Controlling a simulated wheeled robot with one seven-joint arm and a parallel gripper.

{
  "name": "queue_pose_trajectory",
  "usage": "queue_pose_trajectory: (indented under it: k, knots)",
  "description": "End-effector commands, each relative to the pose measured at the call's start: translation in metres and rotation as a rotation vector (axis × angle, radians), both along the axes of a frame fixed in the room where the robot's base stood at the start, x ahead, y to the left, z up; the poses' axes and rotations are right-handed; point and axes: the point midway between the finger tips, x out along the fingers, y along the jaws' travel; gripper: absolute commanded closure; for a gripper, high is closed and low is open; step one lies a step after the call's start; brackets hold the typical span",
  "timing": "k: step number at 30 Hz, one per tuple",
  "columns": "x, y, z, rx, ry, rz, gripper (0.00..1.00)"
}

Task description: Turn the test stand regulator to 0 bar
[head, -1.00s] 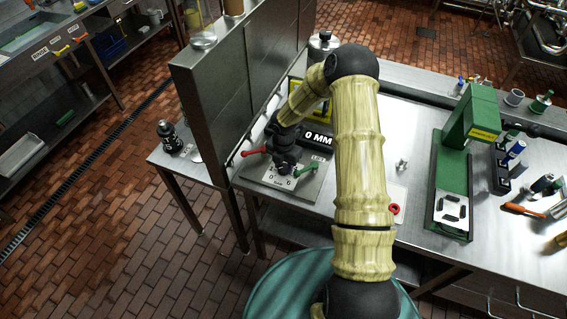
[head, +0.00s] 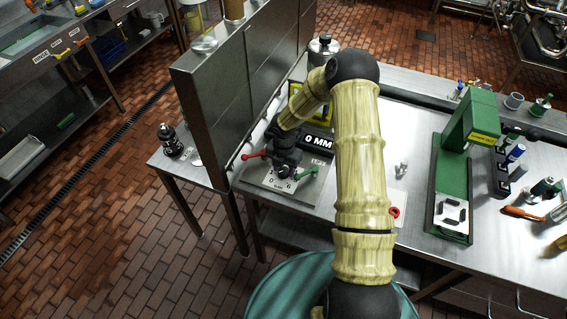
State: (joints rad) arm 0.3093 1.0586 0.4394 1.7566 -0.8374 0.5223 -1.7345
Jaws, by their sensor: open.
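The test stand (head: 316,194) is a grey plate on the bench beside the tall steel panel. On it, a pale dial face (head: 280,187) with a 0 and a 6 lies under my gripper (head: 285,167). A dark regulator knob (head: 284,170) seems to sit at the dial's middle, mostly hidden by the gripper, so its pointer cannot be read. My gripper is open and points down at the knob; whether its fingers touch the knob cannot be told.
A red lever (head: 254,154) and a green lever (head: 308,172) stick out close on either side of my gripper. A "0 MM" display (head: 318,143) stands behind. The steel panel (head: 222,105) rises to the left. A green press (head: 455,165) stands right.

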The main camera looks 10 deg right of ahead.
Motion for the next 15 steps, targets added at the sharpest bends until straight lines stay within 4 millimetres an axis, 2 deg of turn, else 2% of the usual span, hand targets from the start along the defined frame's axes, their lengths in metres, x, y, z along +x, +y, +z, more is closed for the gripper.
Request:
queue_pose_trajectory:
  k: [5,8,15]
  knots:
    - [0.001,-0.001,0.011,0.0,-0.001,-0.002,0.55]
    - [0.0,0.0,0.025,0.0,-0.003,-0.002,0.55]
    - [0.001,-0.001,0.072,0.0,-0.005,-0.003,0.55]
